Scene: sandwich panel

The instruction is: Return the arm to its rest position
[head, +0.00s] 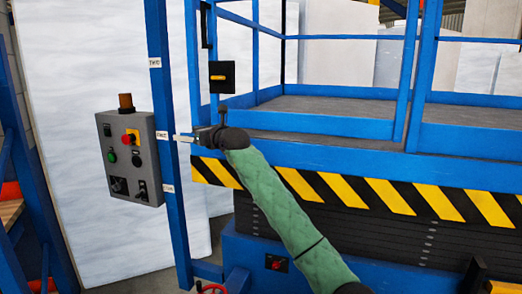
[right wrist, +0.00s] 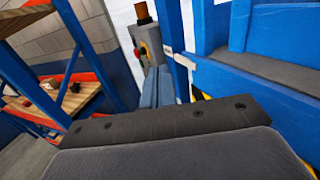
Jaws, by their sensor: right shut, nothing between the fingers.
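My right arm, in a green sleeve, reaches up from the bottom right of the head view. Its right gripper (head: 180,138) points left, its fingers shut and empty, in front of the blue post (head: 168,110). In the right wrist view the shut fingers (right wrist: 158,88) show beyond the dark gripper body, pointing towards the grey control box (right wrist: 150,50). In the head view this control box (head: 148,185) hangs left of the post, with a red button, a green button and an amber lamp on top. I cannot tell whether the fingertips touch the post. My left gripper is not in view.
A blue lift platform (head: 340,165) with railings and a yellow-black striped edge fills the right. A small box with a red button (head: 276,263) sits low on it. A shelf rack (right wrist: 75,100) stands left in the right wrist view. White wrapped panels (head: 90,60) stand behind.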

